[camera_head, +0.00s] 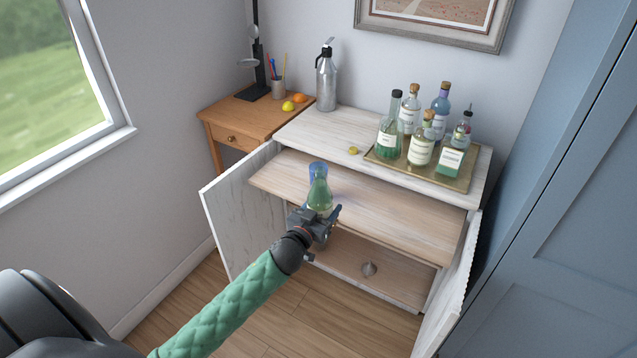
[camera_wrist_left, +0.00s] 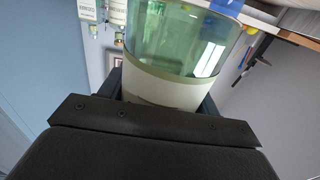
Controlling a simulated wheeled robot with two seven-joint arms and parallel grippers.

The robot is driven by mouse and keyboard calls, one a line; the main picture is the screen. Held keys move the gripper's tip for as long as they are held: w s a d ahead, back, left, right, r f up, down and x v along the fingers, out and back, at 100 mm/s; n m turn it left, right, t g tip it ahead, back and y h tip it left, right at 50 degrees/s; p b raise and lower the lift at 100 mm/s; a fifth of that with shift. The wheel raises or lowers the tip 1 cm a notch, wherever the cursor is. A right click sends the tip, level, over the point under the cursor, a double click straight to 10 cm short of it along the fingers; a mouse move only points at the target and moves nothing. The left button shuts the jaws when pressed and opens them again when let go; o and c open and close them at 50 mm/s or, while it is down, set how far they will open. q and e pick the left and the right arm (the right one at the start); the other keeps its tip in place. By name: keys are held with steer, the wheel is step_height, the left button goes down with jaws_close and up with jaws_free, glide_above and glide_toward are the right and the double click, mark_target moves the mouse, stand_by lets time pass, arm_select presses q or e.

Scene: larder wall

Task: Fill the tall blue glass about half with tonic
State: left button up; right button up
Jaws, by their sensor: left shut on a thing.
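My left gripper (camera_head: 318,222) is shut on a green glass bottle (camera_head: 319,196) over the pull-out shelf. The bottle's clear green body and pale label band fill the top of the left wrist view (camera_wrist_left: 180,45); no label text is readable. The tall blue glass (camera_head: 317,168) stands on the shelf just behind the bottle's neck, which partly hides it. A blue patch, likely the glass, shows at the top of the left wrist view (camera_wrist_left: 228,5). I cannot tell the level in the glass or whether bottle and glass touch. My right gripper is out of view.
A steel siphon (camera_head: 326,80) stands at the back left. Open cabinet doors flank the pull-out shelf (camera_head: 400,220), whose right part is clear.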

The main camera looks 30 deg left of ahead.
arm_select(q)
steer(key=w+a+f+m+h+p, duration=0.1)
steer(key=w+a+f, duration=0.2)
steer(key=a, duration=0.8)
steer(key=w+a+f+m+h+p, duration=0.1)
steer(key=w+a+f+h, duration=0.1)
steer(key=a, duration=1)
steer(key=shift+w+a+f+g+h, duration=0.3)
steer(key=shift+w+f, duration=0.25)
steer(key=shift+f, duration=0.8)
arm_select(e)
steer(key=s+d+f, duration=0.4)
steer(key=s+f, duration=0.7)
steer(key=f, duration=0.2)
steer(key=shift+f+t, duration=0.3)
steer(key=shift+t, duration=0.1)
